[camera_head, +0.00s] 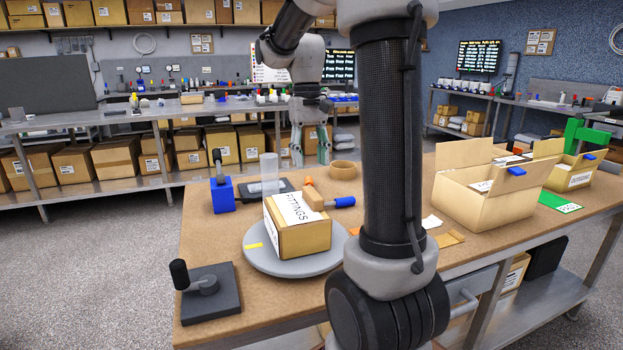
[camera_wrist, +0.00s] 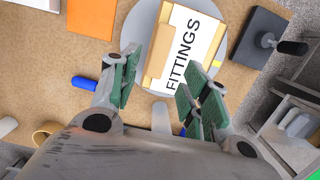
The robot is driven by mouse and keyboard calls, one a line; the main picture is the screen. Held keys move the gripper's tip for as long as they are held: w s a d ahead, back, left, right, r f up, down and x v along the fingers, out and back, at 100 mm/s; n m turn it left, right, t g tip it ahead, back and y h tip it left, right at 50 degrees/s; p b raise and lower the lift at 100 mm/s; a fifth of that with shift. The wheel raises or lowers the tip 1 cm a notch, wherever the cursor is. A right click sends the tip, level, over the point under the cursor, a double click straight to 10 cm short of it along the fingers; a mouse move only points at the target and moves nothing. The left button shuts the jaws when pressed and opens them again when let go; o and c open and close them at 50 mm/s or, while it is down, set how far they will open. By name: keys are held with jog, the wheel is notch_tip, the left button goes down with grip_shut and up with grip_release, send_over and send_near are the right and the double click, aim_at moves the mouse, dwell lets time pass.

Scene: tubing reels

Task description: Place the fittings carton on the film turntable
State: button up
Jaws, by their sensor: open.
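The fittings carton (camera_head: 303,238) is a small tan box with a white label reading FITTINGS on top. It sits upright on the film turntable (camera_head: 262,264), a round grey disc near the table's front left. The wrist view shows the carton (camera_wrist: 188,40) on the turntable (camera_wrist: 143,22) too, with disc surface showing around it. My gripper (camera_head: 310,150) is behind and above the carton in the head view. In the wrist view my gripper (camera_wrist: 162,80) has its green-padded fingers apart, with nothing held between them; the carton lies beyond the fingertips.
A blue block with a black handle (camera_head: 222,194) and a blue-ended tool (camera_head: 341,202) stand near the turntable. A dark plate with a black knob (camera_head: 208,290) lies at front left. An open carton (camera_head: 487,205) stands to the right. A tape ring (camera_head: 343,169) lies behind.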

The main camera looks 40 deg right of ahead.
jog(key=s+a+r+n+t, duration=0.25)
jog(key=s+a+r, duration=0.2)
jog(key=s, duration=0.45)
jog(key=s+a+f+t, duration=0.3)
jog(key=s+f, duration=0.2)
jog(key=s, duration=0.2)
jog(key=shift+s+a+f+n+t, duration=0.2)
jog(key=shift+s+f+n+t, duration=0.05)
jog(key=shift+s+n+t, duration=0.15)
